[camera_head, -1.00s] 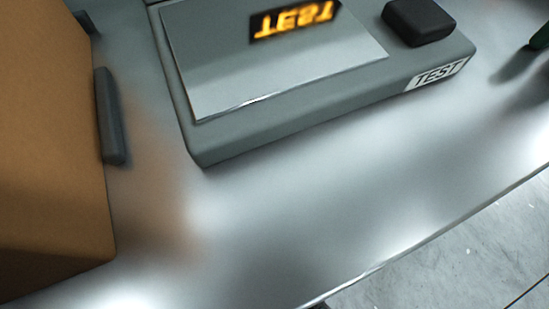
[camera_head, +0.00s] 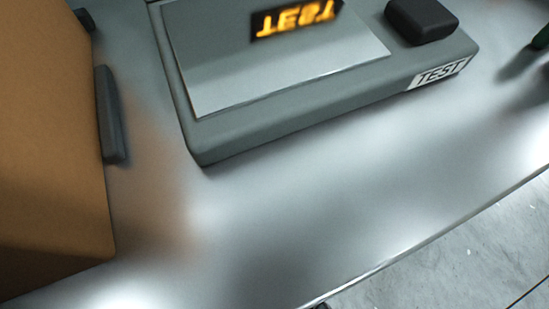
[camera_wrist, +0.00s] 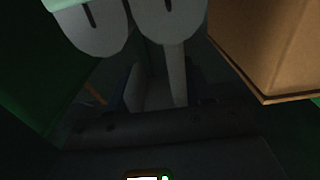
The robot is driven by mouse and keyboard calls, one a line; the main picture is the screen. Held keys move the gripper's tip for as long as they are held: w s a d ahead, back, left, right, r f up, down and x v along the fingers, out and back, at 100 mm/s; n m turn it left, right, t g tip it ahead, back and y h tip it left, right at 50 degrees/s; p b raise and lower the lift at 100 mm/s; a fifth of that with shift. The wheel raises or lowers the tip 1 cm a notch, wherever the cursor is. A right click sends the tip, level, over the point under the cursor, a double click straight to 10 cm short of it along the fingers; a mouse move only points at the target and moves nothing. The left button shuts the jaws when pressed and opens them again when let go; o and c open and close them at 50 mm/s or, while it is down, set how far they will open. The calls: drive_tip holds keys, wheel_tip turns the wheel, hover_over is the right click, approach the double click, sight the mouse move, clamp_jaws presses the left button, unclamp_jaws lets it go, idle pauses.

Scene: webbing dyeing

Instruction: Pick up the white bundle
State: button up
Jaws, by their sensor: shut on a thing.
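Neither the bundle nor my gripper shows in the head view.
In the head view a grey device (camera_head: 300,108) marked TEST, with an orange display and a black block, lies on a shiny metal table (camera_head: 330,200). A tan box (camera_head: 50,150) stands left. The table front is clear. A dark green surface (camera_wrist: 30,80) fills the wrist view's left.

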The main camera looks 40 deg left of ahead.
clamp_jaws()
